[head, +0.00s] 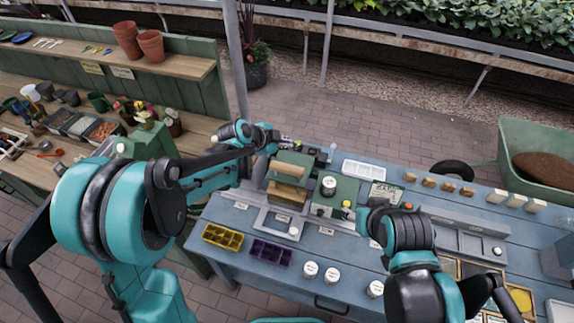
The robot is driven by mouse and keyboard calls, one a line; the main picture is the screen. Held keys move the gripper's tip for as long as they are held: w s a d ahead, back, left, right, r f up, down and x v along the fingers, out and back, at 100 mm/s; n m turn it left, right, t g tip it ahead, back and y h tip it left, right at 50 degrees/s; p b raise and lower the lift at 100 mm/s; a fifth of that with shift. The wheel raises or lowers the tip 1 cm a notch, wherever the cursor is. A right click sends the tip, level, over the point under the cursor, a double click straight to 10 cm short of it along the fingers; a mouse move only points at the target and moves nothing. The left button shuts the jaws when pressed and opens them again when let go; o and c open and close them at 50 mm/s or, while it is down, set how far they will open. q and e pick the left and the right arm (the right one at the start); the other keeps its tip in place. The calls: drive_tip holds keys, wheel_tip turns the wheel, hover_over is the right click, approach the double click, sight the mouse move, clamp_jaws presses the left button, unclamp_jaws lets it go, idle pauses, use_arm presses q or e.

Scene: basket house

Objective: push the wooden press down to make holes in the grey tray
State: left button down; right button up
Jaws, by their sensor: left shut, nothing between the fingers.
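The wooden press (288,180) stands on the blue bench, a pale wooden block with a wooden bar across its front and a green top. A light grey frame (263,221) with a white knob lies in front of it. I cannot tell whether the grey tray is under the press. My left arm reaches in from the left, and my left gripper (287,146) is shut and empty, just behind the press top; contact is unclear. My right arm is over the bench right of the press. Its wrist hides the fingers.
A green box (336,196) with a round top stands right of the press. Yellow (223,236) and purple (270,253) trays lie at the front left, with white-lidded jars (310,270) beside them. A white cell tray (363,170) lies behind. Small blocks (447,187) line the back edge.

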use_arm(q)
drive_tip(key=shift+f, duration=0.1)
drive_tip(key=b, duration=0.6)
hover_over(285, 168)
wheel_tip(285, 168, down, 8)
drive_tip(key=shift+d+r, duration=0.1)
drive_tip(key=shift+r, duration=0.05)
drive_tip(key=shift+f, duration=0.45)
drive_tip(key=shift+b, duration=0.3)
idle(0.4)
drive_tip(key=shift+f+b, duration=0.4)
drive_tip(key=shift+f+b, duration=1.7)
drive_tip(key=shift+f, duration=0.15)
idle(1.5)
drive_tip(key=shift+r, duration=0.15)
drive_tip(key=shift+r+p, duration=1.45)
drive_tip(key=shift+r, duration=0.65)
